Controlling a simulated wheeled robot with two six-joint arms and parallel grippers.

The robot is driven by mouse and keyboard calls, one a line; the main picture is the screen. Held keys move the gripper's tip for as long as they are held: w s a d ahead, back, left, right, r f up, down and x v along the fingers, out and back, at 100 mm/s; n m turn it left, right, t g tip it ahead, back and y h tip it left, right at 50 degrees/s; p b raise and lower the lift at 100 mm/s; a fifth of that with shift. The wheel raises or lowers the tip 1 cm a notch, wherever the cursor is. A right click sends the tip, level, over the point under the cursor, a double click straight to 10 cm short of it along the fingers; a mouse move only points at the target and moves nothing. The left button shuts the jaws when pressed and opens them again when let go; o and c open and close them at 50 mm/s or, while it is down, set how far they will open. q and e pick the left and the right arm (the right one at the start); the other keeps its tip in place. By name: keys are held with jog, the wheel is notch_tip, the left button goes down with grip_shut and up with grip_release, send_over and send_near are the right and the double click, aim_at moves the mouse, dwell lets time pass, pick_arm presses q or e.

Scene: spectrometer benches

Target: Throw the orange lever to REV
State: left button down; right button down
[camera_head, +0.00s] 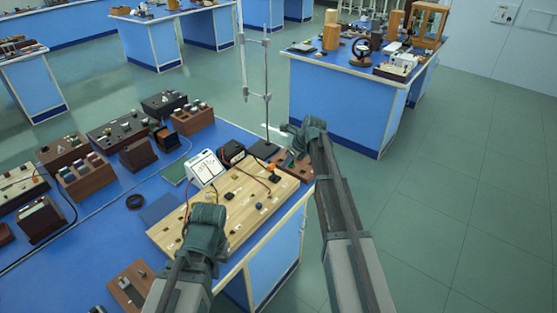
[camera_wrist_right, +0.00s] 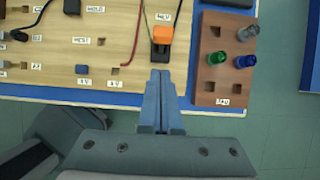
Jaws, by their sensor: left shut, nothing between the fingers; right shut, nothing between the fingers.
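The orange lever (camera_wrist_right: 163,34) stands on a small black base on the pale wooden board (camera_wrist_right: 50,62), with a REV label (camera_wrist_right: 162,17) just above it in the right wrist view. The lever also shows in the head view (camera_head: 272,166) near the board's far right corner. My right gripper (camera_wrist_right: 160,73) is shut and empty, its blue fingertips just below the lever's black base in the wrist view. In the head view the right gripper (camera_head: 294,158) is beside the board's right end. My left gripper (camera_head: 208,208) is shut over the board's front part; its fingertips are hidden.
A brown block (camera_wrist_right: 222,85) with green, blue and grey pegs sits right of my right gripper. A white meter (camera_head: 206,168) and a thin metal stand (camera_head: 267,97) stand behind the board. Several instrument boxes fill the bench's left side. Floor right of the bench is clear.

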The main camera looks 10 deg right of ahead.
jog(key=p+v, duration=0.7)
jog(key=v, duration=0.2)
jog(key=shift+r, duration=0.2)
jog(key=shift+a, duration=0.1)
